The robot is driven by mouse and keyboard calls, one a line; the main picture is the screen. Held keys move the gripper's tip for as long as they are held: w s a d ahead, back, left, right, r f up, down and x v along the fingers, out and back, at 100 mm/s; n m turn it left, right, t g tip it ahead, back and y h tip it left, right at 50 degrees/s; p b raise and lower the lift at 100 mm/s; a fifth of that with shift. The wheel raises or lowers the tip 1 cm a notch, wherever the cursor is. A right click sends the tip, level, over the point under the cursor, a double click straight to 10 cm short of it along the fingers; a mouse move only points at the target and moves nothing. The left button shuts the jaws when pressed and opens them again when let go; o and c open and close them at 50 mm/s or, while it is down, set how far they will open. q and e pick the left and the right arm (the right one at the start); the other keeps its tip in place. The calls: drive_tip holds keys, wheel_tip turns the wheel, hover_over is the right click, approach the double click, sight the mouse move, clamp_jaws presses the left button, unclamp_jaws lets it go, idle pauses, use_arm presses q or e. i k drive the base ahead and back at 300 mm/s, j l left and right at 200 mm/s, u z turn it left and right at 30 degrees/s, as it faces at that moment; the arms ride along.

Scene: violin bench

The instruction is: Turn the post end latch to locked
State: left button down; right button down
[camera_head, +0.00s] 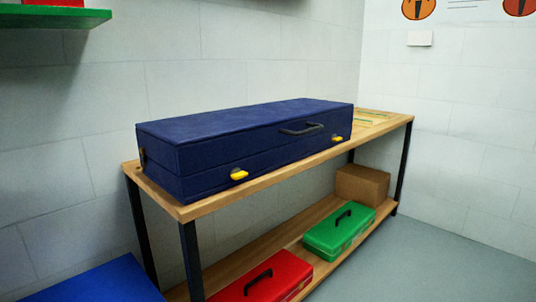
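A closed dark blue violin case (240,145) lies on the wooden bench top. Two yellow latches show on its front face: a nearer one (239,175) toward the left and a farther one (337,139) toward the right. I cannot tell which of them is the post end latch, or whether either is locked. A black handle (302,129) sits between them, higher up. Neither of my grippers is in view.
The bench (280,172) has black legs and a lower shelf holding a red case (265,280), a green case (338,230) and a cardboard box (362,186). A green shelf (50,21) hangs upper left. A blue surface (90,284) is at lower left. Floor at right is clear.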

sight(237, 173)
drive_tip(key=i+j+u, duration=0.6)
drive_tip(key=u, duration=0.15)
drive_tip(key=i, duration=0.05)
